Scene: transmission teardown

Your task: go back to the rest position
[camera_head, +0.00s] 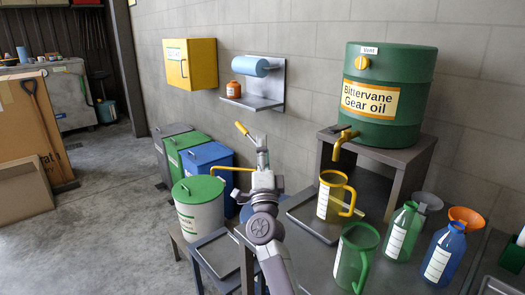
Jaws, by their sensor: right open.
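My right gripper (262,152) is raised in the middle of the camera_head view, with my right arm coming up from the bottom edge. It is open, and I see nothing held in it. A yellow handle (241,128) shows just left of its tip, and a yellow spout (226,169) shows lower left. The arm hides what joins them, and I cannot tell whether the gripper touches the handle. My left gripper is not in view.
A white drum with a green lid (200,217) stands left of my arm. To the right are a yellow jug (327,206), a green jug (347,265), a green bottle (398,240), a blue bottle (441,258) and a green oil barrel (405,68). Open floor (100,240) lies left.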

